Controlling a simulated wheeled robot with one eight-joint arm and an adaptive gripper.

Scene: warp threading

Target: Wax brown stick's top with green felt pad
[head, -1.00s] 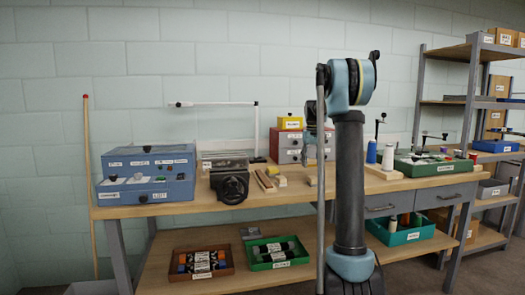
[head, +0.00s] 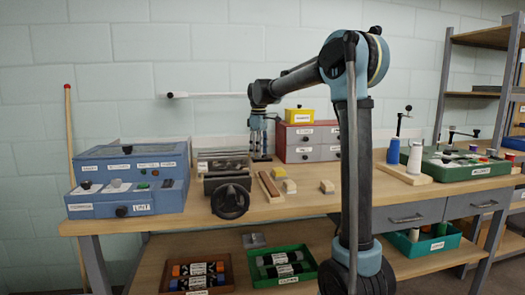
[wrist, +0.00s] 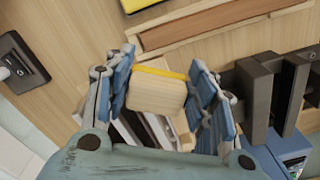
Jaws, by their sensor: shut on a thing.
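My gripper (head: 258,138) hangs over the bench behind the black vise. In the wrist view its blue fingers (wrist: 165,95) are shut on a tan block (wrist: 158,98) with a yellow edge layer. I see no green on this block. The block is too small to make out in the head view. A brown stick (head: 269,186) lies on the bench, right of the vise. Small pale and yellowish blocks (head: 290,186) lie to its right, with a tan block (head: 327,187) further right. Which block carries green felt cannot be told.
The black vise (head: 228,185) and blue control box (head: 128,180) stand left. Red-grey drawers (head: 308,142) with a yellow box (head: 299,116) stand behind. Thread spools (head: 415,158) and a green case (head: 465,165) stand right. The front bench between blocks and spools is clear.

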